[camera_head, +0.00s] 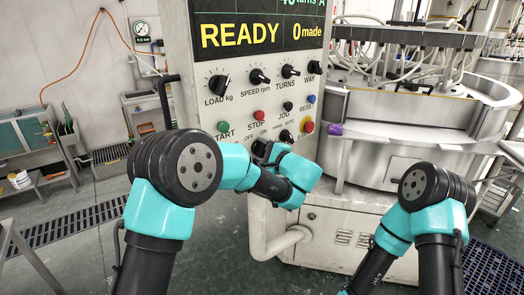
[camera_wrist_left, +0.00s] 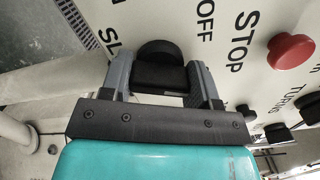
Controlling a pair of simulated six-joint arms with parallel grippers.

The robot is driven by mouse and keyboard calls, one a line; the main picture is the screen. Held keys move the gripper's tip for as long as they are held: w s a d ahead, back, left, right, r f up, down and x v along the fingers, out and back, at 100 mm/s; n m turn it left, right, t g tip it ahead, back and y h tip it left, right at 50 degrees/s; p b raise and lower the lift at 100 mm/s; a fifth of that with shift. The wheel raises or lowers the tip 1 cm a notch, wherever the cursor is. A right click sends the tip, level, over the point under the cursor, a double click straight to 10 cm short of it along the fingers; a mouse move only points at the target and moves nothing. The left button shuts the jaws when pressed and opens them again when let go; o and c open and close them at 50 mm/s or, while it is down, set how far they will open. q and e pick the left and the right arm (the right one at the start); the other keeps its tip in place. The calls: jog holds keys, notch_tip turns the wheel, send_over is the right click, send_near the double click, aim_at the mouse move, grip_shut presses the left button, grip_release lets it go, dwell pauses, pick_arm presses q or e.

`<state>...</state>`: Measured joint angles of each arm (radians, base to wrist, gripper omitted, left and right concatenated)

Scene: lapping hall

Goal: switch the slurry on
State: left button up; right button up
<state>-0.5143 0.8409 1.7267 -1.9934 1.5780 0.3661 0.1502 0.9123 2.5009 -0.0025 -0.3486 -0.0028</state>
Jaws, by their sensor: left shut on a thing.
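The slurry switch is a black rotary knob (camera_wrist_left: 155,66) on the white control panel (camera_head: 262,25). In the left wrist view, part of the word SLURRY shows on one side of it and OFF on another. My left gripper (camera_wrist_left: 165,75) is shut on this knob, with a finger on each side of its grip bar. In the head view my left gripper (camera_head: 267,152) is at the panel below the OFF and ON labels and mostly covers the knob. Which label the knob points to is hard to tell. My right gripper is out of view.
A red STOP button (camera_wrist_left: 291,51) is close beside my left gripper. Dials, a green START button (camera_head: 223,126) and a red mushroom button (camera_head: 307,127) are also on the panel. The round lapping machine (camera_head: 400,125) stands to the right. The display reads READY, 0 made.

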pick_arm(q)
jog(key=shift+m, duration=0.7)
jog(key=o, duration=0.9)
jog(key=shift+d, duration=0.1)
jog(key=v, duration=1.7)
jog(key=shift+s+d, duration=0.1)
jog(key=shift+s, duration=0.05)
